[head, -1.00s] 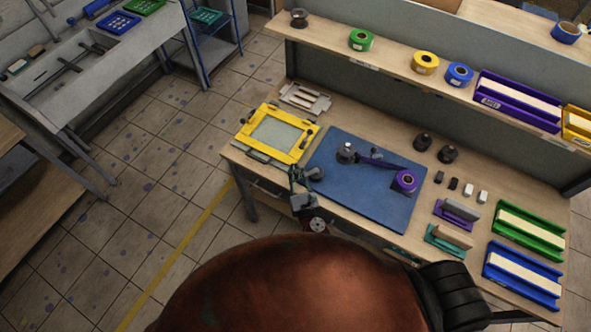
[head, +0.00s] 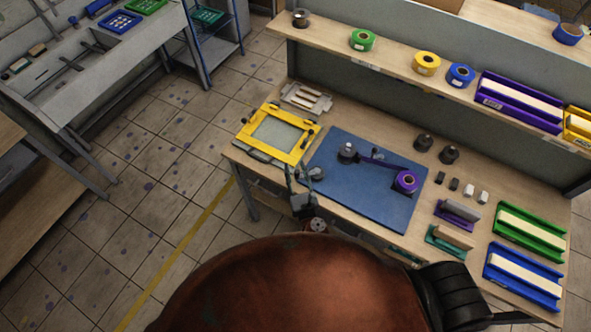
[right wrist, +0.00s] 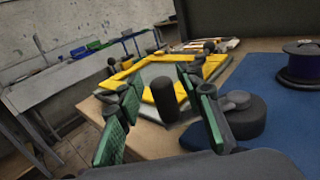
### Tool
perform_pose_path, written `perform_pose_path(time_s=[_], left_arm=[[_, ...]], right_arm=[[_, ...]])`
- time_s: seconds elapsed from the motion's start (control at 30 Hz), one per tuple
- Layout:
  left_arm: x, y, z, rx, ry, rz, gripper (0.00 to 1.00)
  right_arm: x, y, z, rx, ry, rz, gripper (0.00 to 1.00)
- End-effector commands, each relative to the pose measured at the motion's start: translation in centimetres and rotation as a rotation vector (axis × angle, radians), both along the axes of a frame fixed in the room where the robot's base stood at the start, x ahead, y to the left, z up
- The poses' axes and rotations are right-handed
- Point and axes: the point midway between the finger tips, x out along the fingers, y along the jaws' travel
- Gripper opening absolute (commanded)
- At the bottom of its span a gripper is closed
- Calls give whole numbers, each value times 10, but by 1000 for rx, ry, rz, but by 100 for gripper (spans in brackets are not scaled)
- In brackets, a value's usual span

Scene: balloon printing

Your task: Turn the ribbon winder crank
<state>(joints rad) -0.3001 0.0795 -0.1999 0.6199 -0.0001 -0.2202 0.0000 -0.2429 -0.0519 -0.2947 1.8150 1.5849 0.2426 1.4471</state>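The ribbon winder sits on a blue mat (head: 345,190). It shows a dark spool post (head: 347,151) and a purple ribbon running to a purple roll (head: 405,181). A round grey piece (head: 316,174) lies near the mat's left edge; it also shows in the right wrist view (right wrist: 245,118), just right of my fingers. My right gripper (head: 299,184) is at the table's front edge beside it. In the right wrist view its green-padded fingers (right wrist: 165,118) are spread. A black upright cylinder (right wrist: 164,98), apparently the crank handle, shows between them; contact is not visible. My left gripper is out of view.
A yellow frame (head: 278,134) lies close behind and left of the right gripper. A shelf (head: 395,64) with tape rolls runs behind. The mat's lower middle is clear.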

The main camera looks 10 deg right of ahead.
Motion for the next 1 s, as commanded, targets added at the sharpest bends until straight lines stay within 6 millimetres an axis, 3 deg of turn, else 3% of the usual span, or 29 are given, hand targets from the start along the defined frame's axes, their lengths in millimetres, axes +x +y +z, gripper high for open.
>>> perform_pose_path(time_s=[0.37,0.8,1.0], left_arm=[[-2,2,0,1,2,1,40],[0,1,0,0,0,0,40],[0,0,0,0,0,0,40]], right_arm=[[-10,-1,-1,-3,2,-1,34],[-95,3,-1,-3,3,1,34],[-116,4,-1,-3,1,0,34]])
